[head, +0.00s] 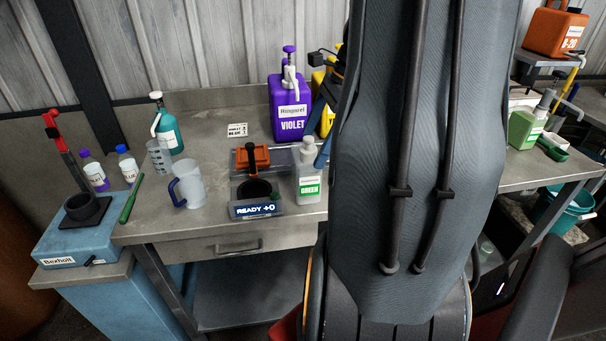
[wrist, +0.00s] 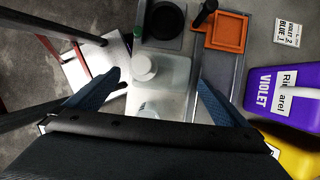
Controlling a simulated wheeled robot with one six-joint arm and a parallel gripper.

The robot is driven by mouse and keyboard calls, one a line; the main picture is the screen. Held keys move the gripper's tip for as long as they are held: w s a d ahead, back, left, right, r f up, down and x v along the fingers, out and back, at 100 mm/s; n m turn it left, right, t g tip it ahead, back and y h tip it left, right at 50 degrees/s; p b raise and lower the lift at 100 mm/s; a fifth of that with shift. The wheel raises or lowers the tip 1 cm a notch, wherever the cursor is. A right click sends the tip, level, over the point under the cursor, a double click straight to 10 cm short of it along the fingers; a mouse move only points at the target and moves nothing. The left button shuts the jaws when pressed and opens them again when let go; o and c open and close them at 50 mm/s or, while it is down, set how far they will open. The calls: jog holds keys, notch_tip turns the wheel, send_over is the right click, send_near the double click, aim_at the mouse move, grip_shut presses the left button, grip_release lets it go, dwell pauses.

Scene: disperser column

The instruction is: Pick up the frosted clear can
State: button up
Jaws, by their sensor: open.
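My gripper (wrist: 158,80) is open, with one finger on each side of the can. I cannot tell how far the fingertips are above it. In the head view one blue finger shows beside the can's upper right; my arm hides the rest.
The violet jug (head: 290,108) and a yellow container (wrist: 291,150) stand behind the can. An orange tray (wrist: 227,32) lies close by. A frosted blue-handled pitcher (head: 188,187), a beaker (head: 159,157) and a teal bottle (head: 168,128) stand to the left.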

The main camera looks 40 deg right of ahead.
aim_at(306, 170)
jog(key=p+x, duration=0.1)
jog(key=x, duration=0.4)
jog(key=shift+w+a+f+p, duration=0.1)
jog(key=shift+w+f+p, duration=0.15)
jog(key=shift+p, duration=0.1)
jog(key=c, duration=1.5)
